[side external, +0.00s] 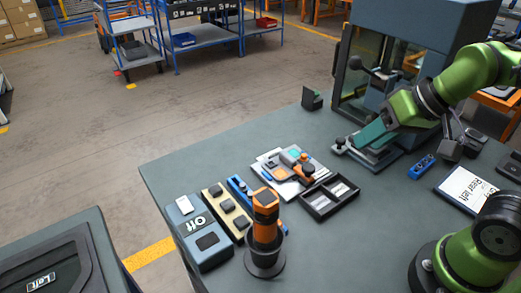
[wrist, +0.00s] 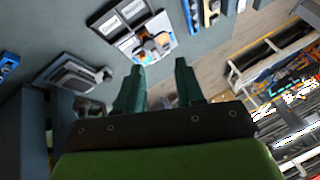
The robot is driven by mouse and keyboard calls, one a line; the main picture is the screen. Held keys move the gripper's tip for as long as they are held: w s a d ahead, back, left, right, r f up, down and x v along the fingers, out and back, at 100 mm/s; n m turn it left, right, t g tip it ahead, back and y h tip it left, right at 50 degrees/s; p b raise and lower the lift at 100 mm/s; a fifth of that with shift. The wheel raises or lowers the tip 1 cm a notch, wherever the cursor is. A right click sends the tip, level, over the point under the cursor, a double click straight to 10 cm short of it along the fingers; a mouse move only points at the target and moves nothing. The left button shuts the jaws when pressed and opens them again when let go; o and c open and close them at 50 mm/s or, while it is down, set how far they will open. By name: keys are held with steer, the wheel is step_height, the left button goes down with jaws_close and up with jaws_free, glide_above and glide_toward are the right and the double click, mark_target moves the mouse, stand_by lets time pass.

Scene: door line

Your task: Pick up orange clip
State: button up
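A small orange and dark object (side external: 304,160), which looks like the orange clip, is on the white papers (side external: 267,162) in the middle of the table. An orange piece, probably the same one, shows beyond my fingertips in the wrist view (wrist: 163,39). Its exact shape is too small to tell. My gripper (side external: 362,140) is to the right of it in the side view, apart from it, near the machine's front. In the wrist view my gripper (wrist: 160,65) has two green fingers spread apart with nothing between them.
A dark two-compartment tray (side external: 330,197) sits just in front of the papers. A larger orange and black tool (side external: 265,215) stands upright in a dark holder. The machine (side external: 385,60) with a glass door is behind my gripper. The table's back left is clear.

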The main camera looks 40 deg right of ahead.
steer(key=w+a+f+n+g+h, duration=0.1)
steer(key=w+a+f+n+g, duration=0.15)
steer(key=w+a, duration=0.45)
steer(key=w+a+f+n+g+h, duration=0.1)
steer(key=w+a+f+n+g, duration=0.1)
steer(key=w+a+n+g, duration=0.45)
steer(key=f+m+t, duration=0.1)
steer(key=f, duration=0.2)
steer(key=s+a+f+t, duration=0.1)
steer(key=f, duration=0.2)
steer(key=f+m, duration=0.1)
steer(key=f, duration=0.3)
steer(key=shift+s+a+m+t, duration=0.25)
steer(key=shift+s+m+t, duration=0.05)
steer(key=shift+s+t, duration=0.1)
steer(key=shift+w+a+f, duration=0.1)
steer(key=shift+a+f, duration=0.05)
steer(key=shift+f, duration=2.85)
jaws_close()
